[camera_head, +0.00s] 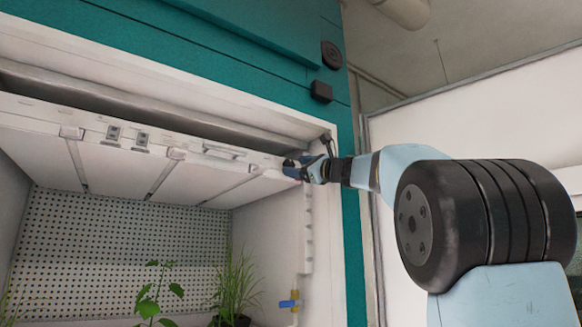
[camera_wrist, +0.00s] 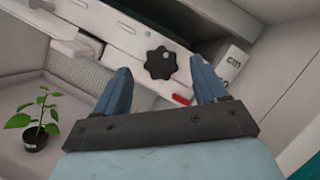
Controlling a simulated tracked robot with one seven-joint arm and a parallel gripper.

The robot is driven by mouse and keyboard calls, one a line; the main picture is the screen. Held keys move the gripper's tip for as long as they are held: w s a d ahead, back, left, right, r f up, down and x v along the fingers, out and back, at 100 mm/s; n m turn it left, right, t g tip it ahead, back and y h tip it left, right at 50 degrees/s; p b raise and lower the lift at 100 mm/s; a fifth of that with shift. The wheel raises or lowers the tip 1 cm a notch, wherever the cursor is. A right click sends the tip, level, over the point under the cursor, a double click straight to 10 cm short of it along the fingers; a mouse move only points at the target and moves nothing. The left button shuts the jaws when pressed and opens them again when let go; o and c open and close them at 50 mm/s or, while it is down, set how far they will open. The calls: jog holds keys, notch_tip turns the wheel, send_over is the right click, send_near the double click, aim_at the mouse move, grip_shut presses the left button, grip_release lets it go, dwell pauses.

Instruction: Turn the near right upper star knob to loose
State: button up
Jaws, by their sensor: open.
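The star knob (camera_wrist: 160,63) is black with a lobed rim and a small pale spot near its upper right. It sits on the white front edge of the lamp panel (camera_wrist: 118,38). In the wrist view my gripper (camera_wrist: 158,80) is open, with one blue finger on each side of the knob and a gap to both. I cannot tell how far the fingertips are from the panel. In the head view my gripper (camera_head: 297,168) is at the right end of the panel (camera_head: 190,150) and hides the knob.
A red piece (camera_wrist: 181,99) lies just below the knob. A white upright post (camera_wrist: 232,66) stands close by the right finger. The teal chamber frame (camera_head: 345,200) is right of the opening. Plants (camera_head: 150,300) stand below, beside a blue-handled valve (camera_head: 289,303).

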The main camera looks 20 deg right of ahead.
jog(key=shift+x, duration=0.95)
jog(key=shift+c, duration=0.5)
jog(key=c, duration=0.9)
jog(key=shift+a, duration=0.4)
jog(key=shift+c, duration=0.2)
jog(key=shift+d+f+n, duration=0.1)
jog(key=shift+d+n, duration=0.2)
jog(key=shift+d, duration=0.05)
